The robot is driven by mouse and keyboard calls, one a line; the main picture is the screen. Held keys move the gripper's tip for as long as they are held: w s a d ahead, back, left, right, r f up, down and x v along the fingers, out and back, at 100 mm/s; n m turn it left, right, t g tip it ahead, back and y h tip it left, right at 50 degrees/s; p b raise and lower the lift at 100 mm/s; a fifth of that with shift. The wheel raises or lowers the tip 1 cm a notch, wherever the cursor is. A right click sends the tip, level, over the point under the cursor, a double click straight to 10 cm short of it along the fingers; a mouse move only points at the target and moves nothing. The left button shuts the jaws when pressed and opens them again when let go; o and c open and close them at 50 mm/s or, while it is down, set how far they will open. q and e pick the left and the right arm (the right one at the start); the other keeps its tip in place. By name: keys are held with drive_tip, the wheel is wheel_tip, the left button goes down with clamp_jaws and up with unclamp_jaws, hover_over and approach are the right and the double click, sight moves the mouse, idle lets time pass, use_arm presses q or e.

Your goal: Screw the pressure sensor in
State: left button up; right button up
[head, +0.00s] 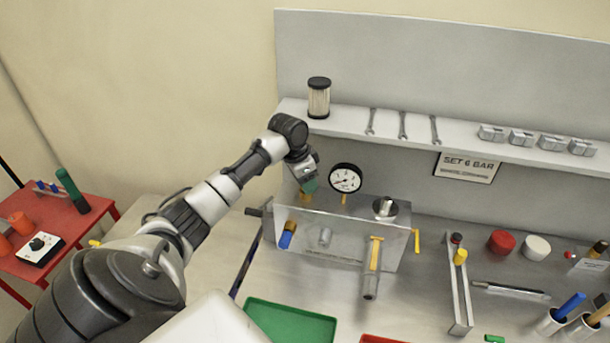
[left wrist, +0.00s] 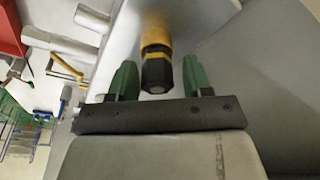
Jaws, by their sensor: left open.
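A yellow and black cylindrical part (left wrist: 157,50), which looks like the pressure sensor, points at my left gripper (left wrist: 158,80) in the left wrist view. The green fingers stand on either side of its black end, with a gap at each side. Its other end meets a grey surface; how deep it sits cannot be seen. In the head view my left gripper (head: 309,184) is at the top left of the grey valve block (head: 340,228), just above a small yellow part (head: 305,197) mostly hidden by the fingers. My right gripper is out of view.
A round gauge (head: 345,178) stands right of my left gripper. A filter (head: 319,98) and several wrenches (head: 403,125) are on the shelf (head: 465,147) above. A hammer-like yellow-handled part (head: 375,255) is at the block's front. A green tray (head: 290,322) lies below.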

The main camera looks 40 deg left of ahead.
use_arm(q)
drive_tip(key=c, duration=0.8)
drive_tip(key=m, duration=0.4)
drive_tip(key=shift+r+g+h, duration=0.1)
drive_tip(key=shift+g+h, duration=0.2)
drive_tip(key=shift+h, duration=0.1)
drive_tip(key=m, duration=0.4)
drive_tip(key=shift+g, duration=0.4)
drive_tip(key=shift+m, duration=0.3)
drive_tip(key=m+g+b, duration=0.1)
drive_tip(key=m, duration=0.4)
drive_tip(key=shift+w+h, duration=0.1)
drive_tip(key=shift+h, duration=0.3)
drive_tip(key=shift+m+g, duration=0.5)
drive_tip(key=shift+m, duration=0.8)
